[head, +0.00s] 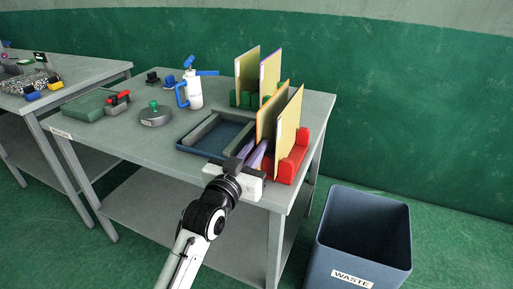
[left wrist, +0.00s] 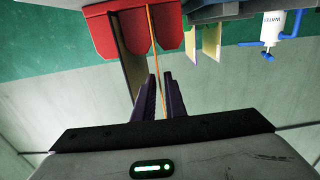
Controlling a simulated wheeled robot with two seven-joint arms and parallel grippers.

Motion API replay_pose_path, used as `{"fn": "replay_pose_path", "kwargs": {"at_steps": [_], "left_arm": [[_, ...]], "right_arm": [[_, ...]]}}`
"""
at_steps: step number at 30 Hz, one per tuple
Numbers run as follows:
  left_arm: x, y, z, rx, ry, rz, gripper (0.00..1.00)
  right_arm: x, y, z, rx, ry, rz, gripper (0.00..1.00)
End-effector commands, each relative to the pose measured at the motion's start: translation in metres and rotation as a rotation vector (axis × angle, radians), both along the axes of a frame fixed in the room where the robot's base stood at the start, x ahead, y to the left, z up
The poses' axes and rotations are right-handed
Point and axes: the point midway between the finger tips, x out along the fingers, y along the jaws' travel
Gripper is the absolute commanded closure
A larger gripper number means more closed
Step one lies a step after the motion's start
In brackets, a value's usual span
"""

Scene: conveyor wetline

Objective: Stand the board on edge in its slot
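An orange-edged board (head: 268,112) stands on edge at the red rack (head: 301,150) at the table's front right corner. A second tan board (head: 288,130) stands beside it in the same rack. My left gripper (head: 257,156) is at the near end of the boards. In the left wrist view the orange-edged board (left wrist: 154,45) shows as a thin line running between my two dark fingers (left wrist: 160,84), with a gap on either side. Its lower edge meets the red rack (left wrist: 176,38) between two red lobes. The rack hides the board's foot. My right gripper is out of view.
A green rack (head: 239,99) with two upright boards stands behind. A waste bin (head: 385,235) stands on the floor at right.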

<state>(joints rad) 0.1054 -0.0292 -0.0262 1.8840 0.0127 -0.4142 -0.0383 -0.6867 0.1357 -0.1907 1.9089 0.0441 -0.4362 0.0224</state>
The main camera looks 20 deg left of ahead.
Motion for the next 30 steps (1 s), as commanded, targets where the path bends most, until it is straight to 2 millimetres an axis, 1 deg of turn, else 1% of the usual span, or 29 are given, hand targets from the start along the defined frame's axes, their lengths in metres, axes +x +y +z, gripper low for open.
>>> {"fn": "replay_pose_path", "kwargs": {"at_steps": [8, 24, 30], "left_arm": [[-0.003, 0.0, -0.001, 0.0, 0.003, 0.0, 0.89], [-0.036, 0.001, 0.0, 0.0, 0.004, 0.0, 0.89], [-0.044, 0.001, -0.001, 0.0, 0.003, 0.0, 0.89]], "right_arm": [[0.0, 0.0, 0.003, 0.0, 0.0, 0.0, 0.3], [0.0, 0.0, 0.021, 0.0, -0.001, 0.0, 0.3], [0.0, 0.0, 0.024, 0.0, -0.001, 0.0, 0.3]]}}
